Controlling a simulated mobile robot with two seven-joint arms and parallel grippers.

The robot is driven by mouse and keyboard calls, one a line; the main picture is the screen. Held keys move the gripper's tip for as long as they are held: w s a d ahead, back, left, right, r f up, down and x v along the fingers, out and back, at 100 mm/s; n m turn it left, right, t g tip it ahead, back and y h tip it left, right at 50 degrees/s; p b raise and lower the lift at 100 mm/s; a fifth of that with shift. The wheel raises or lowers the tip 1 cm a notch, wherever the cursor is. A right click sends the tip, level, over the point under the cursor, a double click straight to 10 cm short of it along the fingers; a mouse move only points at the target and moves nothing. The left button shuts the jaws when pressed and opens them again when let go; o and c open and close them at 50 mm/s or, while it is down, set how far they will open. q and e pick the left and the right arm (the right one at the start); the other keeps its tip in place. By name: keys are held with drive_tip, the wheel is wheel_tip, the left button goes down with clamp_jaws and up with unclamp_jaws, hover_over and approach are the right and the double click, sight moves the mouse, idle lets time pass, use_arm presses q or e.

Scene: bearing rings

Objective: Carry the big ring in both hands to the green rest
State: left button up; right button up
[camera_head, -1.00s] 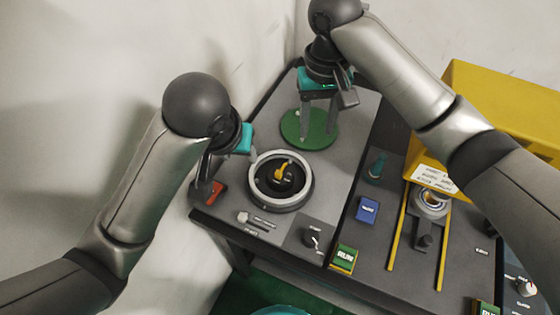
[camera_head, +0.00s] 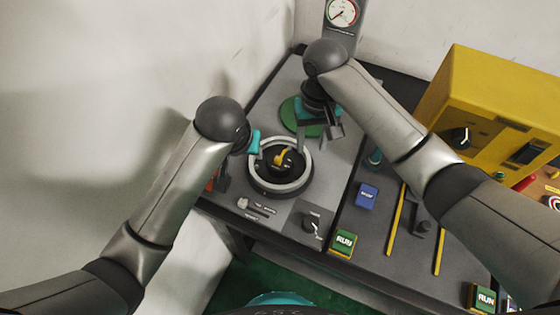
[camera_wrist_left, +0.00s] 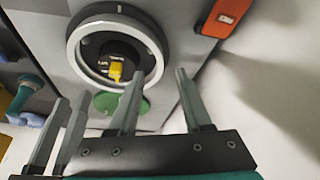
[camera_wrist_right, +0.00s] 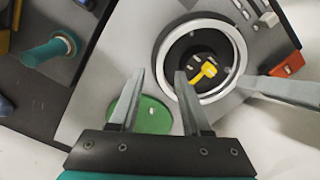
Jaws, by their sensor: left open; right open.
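The big ring (camera_head: 307,178) is pale grey and lies flat around a dark hub with a yellow pointer (camera_head: 281,158) on the grey bench top. It also shows in the left wrist view (camera_wrist_left: 72,58) and the right wrist view (camera_wrist_right: 236,57). The green rest (camera_head: 289,112) is a round disc behind the ring, partly hidden by my right gripper (camera_head: 313,146). That gripper is open and empty, above the bench between rest and ring. My left gripper (camera_head: 240,165) is open and empty at the ring's left side. Contact with the ring cannot be told.
A red-orange block (camera_wrist_left: 222,14) lies beside the ring near the wall. A teal post (camera_head: 374,158), blue block (camera_head: 366,196) and green RUN block (camera_head: 343,243) stand to the right. A yellow cabinet (camera_head: 490,95) is at the back right. A slider and knob (camera_head: 310,222) sit in front.

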sight(251, 157)
use_arm(q)
drive_tip(key=shift+x, duration=2.7)
use_arm(e)
drive_tip(key=shift+f, duration=2.8)
use_arm(q)
clamp_jaws()
use_arm(e)
clamp_jaws()
use_arm(q)
drive_tip(key=shift+w, duration=0.15)
use_arm(e)
drive_tip(key=shift+r, duration=0.1)
